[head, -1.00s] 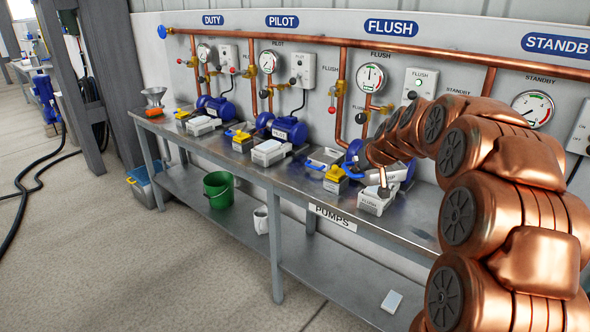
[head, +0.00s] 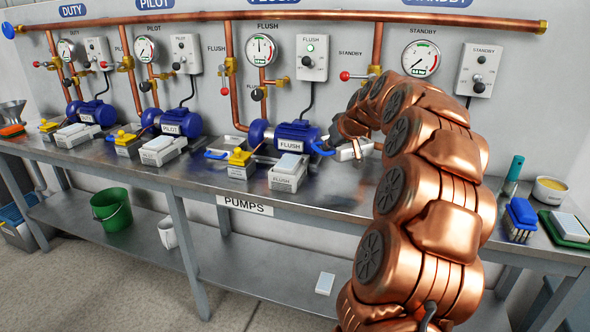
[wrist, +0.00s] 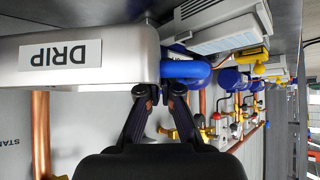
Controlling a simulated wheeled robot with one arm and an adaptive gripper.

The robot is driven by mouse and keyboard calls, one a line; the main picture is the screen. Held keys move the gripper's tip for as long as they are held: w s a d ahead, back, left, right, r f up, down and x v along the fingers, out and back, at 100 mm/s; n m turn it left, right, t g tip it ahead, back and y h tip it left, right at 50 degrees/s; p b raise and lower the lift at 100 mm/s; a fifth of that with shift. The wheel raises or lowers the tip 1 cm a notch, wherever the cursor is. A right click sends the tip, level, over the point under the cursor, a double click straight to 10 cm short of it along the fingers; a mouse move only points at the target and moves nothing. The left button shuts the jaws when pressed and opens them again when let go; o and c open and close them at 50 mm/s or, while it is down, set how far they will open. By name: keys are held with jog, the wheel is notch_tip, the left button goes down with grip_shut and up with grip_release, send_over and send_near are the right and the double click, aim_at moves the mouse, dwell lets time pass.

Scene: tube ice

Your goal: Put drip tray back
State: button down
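The drip tray is a brushed-metal tray with a blue loop handle and a DRIP label. It fills the upper left of the wrist view (wrist: 90,60), with its label upside down there. In the head view a small part of the tray (head: 346,154) shows right of the FLUSH pump (head: 290,136), with the rest hidden behind my arm. My gripper (wrist: 161,90) is closed around the blue handle (wrist: 186,70). In the head view my gripper is mostly hidden by my arm. I cannot tell whether the tray touches the bench.
The metal bench (head: 330,188) carries the DUTY, PILOT and FLUSH pumps. A FLUSH box (head: 288,174) and a yellow-topped block (head: 239,162) stand at its front. At right are a blue brush (head: 520,218), a bowl (head: 550,190) and a green tray (head: 566,230). Copper pipes run behind.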

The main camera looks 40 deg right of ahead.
jog(key=shift+f, duration=4.75)
jog(key=shift+f, duration=0.2)
jog(key=c, duration=1.3)
grip_release()
jog(key=shift+r, duration=0.1)
